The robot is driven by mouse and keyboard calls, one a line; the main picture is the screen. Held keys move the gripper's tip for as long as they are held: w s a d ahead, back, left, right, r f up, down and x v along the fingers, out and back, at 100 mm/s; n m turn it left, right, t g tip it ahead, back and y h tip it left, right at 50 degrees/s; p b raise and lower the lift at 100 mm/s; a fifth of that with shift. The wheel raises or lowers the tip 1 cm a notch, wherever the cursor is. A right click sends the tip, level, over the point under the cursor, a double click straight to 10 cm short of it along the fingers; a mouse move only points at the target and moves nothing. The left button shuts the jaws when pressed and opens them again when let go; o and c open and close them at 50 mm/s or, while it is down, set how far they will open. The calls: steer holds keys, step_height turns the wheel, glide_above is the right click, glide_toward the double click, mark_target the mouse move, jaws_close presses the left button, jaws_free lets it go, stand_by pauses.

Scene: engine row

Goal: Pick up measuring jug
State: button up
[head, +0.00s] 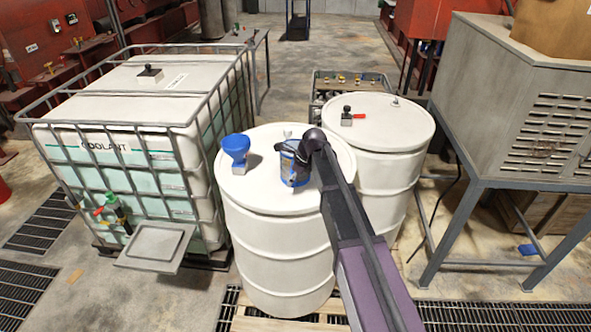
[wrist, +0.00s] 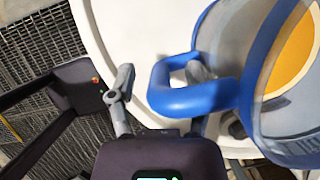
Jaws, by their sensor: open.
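The measuring jug (head: 296,179) is clear with blue trim and stands on the white drum lid in the head view. My gripper (head: 303,150) is at its far right side and hides part of it. In the wrist view the jug (wrist: 285,85) fills the right side, with its blue handle (wrist: 190,98) pointing left. My gripper (wrist: 160,78) is open there. One finger is left of the handle, and the other shows partly behind it, seemingly in the handle's loop. I cannot tell whether either finger touches the handle.
A caged coolant tank (head: 140,140) is at the left. A second white drum (head: 375,120) stands behind right, with small items on it. A metal cabinet on a stand (head: 530,110) is at the right.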

stand_by(0.3)
jaws_close()
steer(key=shift+r+p, duration=0.35)
steer(key=shift+p, duration=0.05)
stand_by(0.4)
steer(key=shift+r+p, duration=1.4)
steer(key=shift+s+r, duration=0.1)
steer(key=shift+r, duration=0.05)
steer(key=s+d+r+p, duration=0.1)
steer(key=s+d, duration=0.1)
steer(key=s, duration=1.3)
steer(key=shift+s, duration=0.2)
steer(key=shift+s+r, duration=0.1)
